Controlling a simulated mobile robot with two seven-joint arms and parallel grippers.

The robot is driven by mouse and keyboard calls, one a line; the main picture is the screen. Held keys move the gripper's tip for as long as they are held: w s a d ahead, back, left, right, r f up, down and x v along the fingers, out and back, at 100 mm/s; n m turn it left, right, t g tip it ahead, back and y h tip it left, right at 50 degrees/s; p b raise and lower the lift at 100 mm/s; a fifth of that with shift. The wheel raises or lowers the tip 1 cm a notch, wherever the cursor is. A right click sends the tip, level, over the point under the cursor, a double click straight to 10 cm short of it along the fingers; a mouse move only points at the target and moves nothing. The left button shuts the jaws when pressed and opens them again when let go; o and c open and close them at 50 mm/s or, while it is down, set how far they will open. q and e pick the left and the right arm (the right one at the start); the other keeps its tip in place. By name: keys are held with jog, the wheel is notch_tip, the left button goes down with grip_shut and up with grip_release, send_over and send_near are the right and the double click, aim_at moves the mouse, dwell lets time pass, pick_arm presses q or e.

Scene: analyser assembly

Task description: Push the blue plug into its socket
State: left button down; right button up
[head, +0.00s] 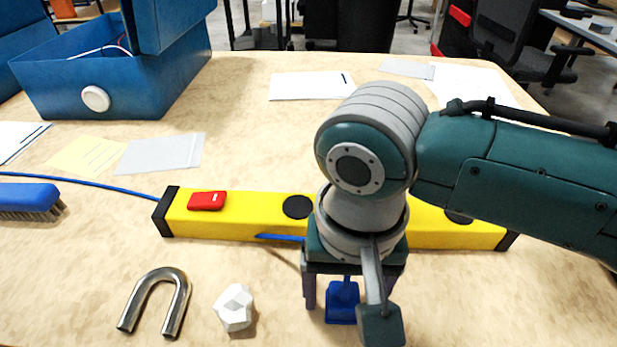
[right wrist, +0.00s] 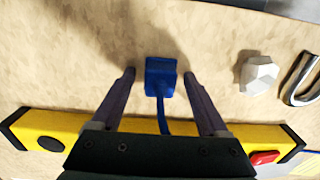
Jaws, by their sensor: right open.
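The blue plug (head: 341,302) lies on the table in front of the yellow bar. In the right wrist view the plug (right wrist: 160,72) sits between my right gripper's two fingertips, with a gap on each side. My right gripper (right wrist: 159,75) is open and points down around the plug. In the head view my right gripper (head: 348,298) and wrist partly cover the plug. A blue cable (right wrist: 163,115) runs from the plug towards the yellow bar. My left gripper is not in view.
The yellow bar (head: 245,222) lies across the table, with a red block (head: 207,201) on it. A steel U-shaped piece (head: 157,296) and a white faceted lump (head: 234,307) lie left of the plug. A brush (head: 28,197) and blue box (head: 165,90) stand farther left.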

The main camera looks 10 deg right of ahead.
aim_at(344, 294)
grip_shut()
dwell(0.5)
jog(key=shift+r, duration=0.5)
notch_tip(344, 294, up, 19)
jog(key=p, duration=0.7)
